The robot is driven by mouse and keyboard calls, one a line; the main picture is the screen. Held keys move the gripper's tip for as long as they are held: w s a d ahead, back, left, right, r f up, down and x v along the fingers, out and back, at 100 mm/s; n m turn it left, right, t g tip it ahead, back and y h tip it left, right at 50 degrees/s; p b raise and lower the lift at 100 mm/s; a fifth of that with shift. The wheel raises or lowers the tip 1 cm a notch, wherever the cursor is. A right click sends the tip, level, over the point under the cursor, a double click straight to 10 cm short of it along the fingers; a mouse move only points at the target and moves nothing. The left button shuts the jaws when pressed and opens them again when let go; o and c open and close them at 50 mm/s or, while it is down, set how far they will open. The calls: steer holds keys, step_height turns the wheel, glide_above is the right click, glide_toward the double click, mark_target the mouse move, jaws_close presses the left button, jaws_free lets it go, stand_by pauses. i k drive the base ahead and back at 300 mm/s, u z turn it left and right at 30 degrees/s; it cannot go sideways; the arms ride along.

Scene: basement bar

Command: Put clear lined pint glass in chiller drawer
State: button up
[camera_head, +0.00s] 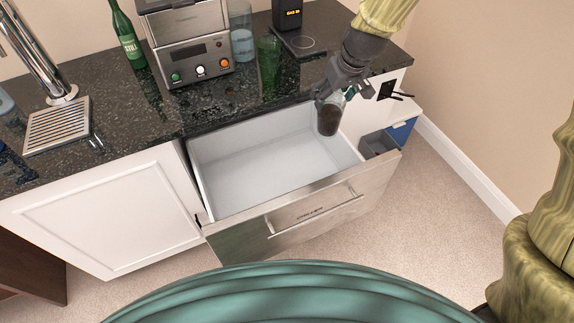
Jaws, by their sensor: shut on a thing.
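My gripper (334,92) is shut on a small clear vessel with a dark brown lower part (328,119). It hangs tilted over the right end of the open chiller drawer; I cannot tell how high, or see lines on it. The chiller drawer (265,165) is pulled out, with a white empty inside and a steel front with a bar handle. A tall clear glass (241,42), bluish with a band-like lower part, stands at the back of the counter. I cannot tell for sure which of the two is the lined pint glass.
The dark stone counter (215,112) holds a green bottle (128,38), a steel appliance with knobs (190,45), a green glass (269,62), a black device (287,14) and a tap with drip tray (57,125). A grey bin (379,146) stands right of the drawer.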

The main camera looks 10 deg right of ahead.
mark_target(291, 178)
steer(key=z, duration=0.05)
steer(key=k, duration=1.15)
steer(key=u, duration=0.8)
steer(key=i, duration=1.15)
steer(key=z, duration=0.8)
